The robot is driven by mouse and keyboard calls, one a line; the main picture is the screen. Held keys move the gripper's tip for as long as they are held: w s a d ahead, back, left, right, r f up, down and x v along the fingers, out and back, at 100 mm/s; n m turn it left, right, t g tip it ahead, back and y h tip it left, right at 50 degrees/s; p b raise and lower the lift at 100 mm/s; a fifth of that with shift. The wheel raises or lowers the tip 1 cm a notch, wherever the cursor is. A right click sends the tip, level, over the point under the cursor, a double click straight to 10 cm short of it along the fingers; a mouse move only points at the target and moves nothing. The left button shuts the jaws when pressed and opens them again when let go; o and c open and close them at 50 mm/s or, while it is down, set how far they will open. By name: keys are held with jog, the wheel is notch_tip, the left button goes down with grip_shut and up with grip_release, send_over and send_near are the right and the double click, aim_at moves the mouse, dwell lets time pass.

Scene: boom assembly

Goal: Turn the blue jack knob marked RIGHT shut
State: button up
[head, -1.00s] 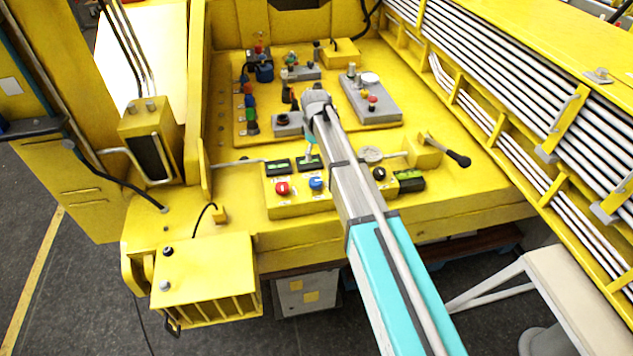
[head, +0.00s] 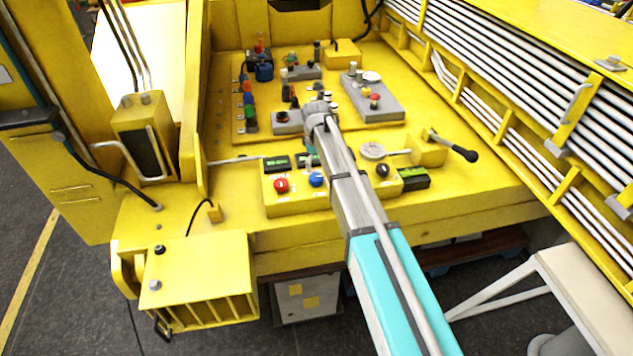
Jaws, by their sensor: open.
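A blue knob (head: 316,180) sits on the front face of the yellow control box (head: 296,205), right of a red knob (head: 281,185). Its marking and turn position are too small to read. My arm reaches from the bottom right up over the box, with its end beyond the blue knob in the picture. My gripper (head: 311,159) is only partly visible below the arm end, by the small displays behind the blue knob. It is open, with nothing seen in it and apart from the knob. The arm hides part of the box just right of the knob.
A black knob (head: 382,170) and a green display (head: 413,179) are right of my arm. A lever with a black handle (head: 464,153) sticks out farther right. A grey panel with buttons (head: 372,102) lies behind. Pipes line the right side.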

aim_at(316, 177)
jog(key=shift+f+b, duration=2.85)
jog(key=shift+f, duration=0.3)
jog(key=c, duration=1.1)
